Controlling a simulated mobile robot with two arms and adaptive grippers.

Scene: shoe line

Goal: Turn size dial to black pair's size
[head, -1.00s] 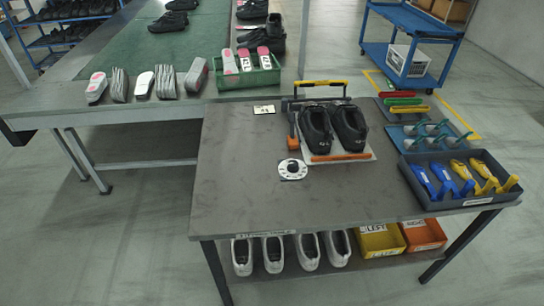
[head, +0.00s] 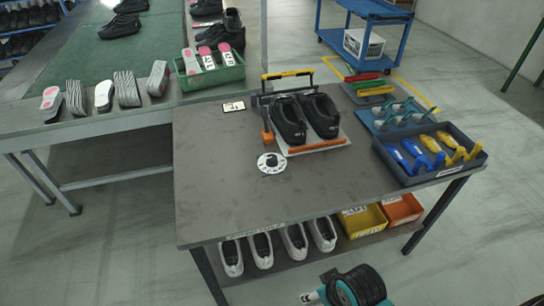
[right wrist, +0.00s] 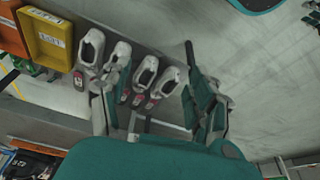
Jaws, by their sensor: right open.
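The black pair of shoes (head: 306,117) stands side by side on a light board with an orange front bar, on the grey table. The size dial (head: 271,163), a white disc with a dark centre, lies flat in front of the pair's left side. Its setting is too small to read. A small white card (head: 233,106) with dark print lies behind and left of the dial. My right gripper (right wrist: 152,75) is open and empty in the right wrist view, with the lower shelf's white shoes beyond its fingers. My left gripper is not in view.
A dark tray (head: 413,180) with blue and yellow tools stands at the table's right edge. White shoes (head: 263,250) and yellow and orange bins (head: 401,210) sit on the shelf below. The table's left front is clear. A green crate (head: 209,84) stands on the bench behind.

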